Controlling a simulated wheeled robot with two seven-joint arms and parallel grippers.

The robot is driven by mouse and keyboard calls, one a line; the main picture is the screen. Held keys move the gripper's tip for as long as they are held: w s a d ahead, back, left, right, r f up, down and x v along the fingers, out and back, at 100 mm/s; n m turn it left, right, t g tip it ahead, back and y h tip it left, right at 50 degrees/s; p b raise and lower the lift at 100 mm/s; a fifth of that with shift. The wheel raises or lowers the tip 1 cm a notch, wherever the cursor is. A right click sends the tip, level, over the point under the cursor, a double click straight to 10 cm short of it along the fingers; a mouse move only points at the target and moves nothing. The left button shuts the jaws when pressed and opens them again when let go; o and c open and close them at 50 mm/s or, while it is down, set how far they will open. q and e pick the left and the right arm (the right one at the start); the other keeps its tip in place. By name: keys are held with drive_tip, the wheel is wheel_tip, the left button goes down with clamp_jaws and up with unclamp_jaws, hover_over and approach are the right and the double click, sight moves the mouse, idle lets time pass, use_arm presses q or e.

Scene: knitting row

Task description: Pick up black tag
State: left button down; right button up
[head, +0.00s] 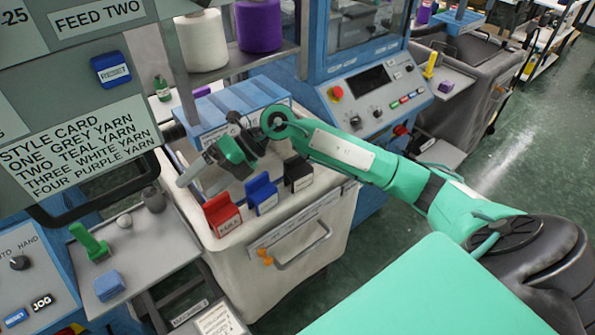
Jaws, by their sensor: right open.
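The black tag (298,174) stands on the front rim of the pale fabric bin (284,222), at the right end of a row of three tags. A blue tag (262,194) is to its left and a red tag (222,214) is farther left. My right gripper (229,160) is over the bin, behind and to the left of the black tag, apart from it. It is open, with nothing seen between its fingers. Its fingertips are small and partly hard to make out. My left gripper is not in view.
A blue ribbed box (232,104) and the machine's control panel (374,91) stand behind. A grey shelf (150,246) at left holds a green handle (89,242) and a blue block (108,286). White (202,42) and purple (258,24) yarn cones are above. Green floor is open at right.

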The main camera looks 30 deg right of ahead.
sight(297, 157)
drive_tip(key=w+d+h, duration=0.1)
drive_tip(key=d+h, duration=0.1)
drive_tip(key=d, duration=0.2)
drive_tip(key=w+d+f+h, duration=0.1)
drive_tip(key=d+h, duration=0.2)
drive_tip(key=d, duration=0.1)
drive_tip(key=w+d+f+h, duration=0.1)
drive_tip(key=d+h, duration=0.1)
drive_tip(key=d, duration=0.3)
drive_tip(key=shift+w, duration=0.15)
drive_tip(key=d+r+m+g+h, duration=0.1)
drive_tip(key=d+r+m+h, duration=0.15)
drive_tip(key=d+h, duration=0.65)
drive_tip(key=d+f+y+p, duration=0.1)
drive_tip(key=f, duration=0.1)
drive_tip(key=d+f+y+p, duration=0.1)
drive_tip(key=f, duration=0.2)
drive_tip(key=d+f+y, duration=0.1)
drive_tip(key=f, duration=0.2)
drive_tip(key=shift+w+f+p, duration=0.1)
drive_tip(key=shift+w+p, duration=0.15)
drive_tip(key=shift+p, duration=0.15)
drive_tip(key=f+p, duration=0.1)
drive_tip(key=f, duration=0.1)
drive_tip(key=f+p, duration=0.2)
drive_tip(key=shift+w+d+f, duration=0.1)
drive_tip(key=shift+w+f, duration=0.05)
drive_tip(key=shift+w, duration=0.05)
drive_tip(key=shift+f, duration=0.45)
drive_tip(key=shift+c, duration=0.2)
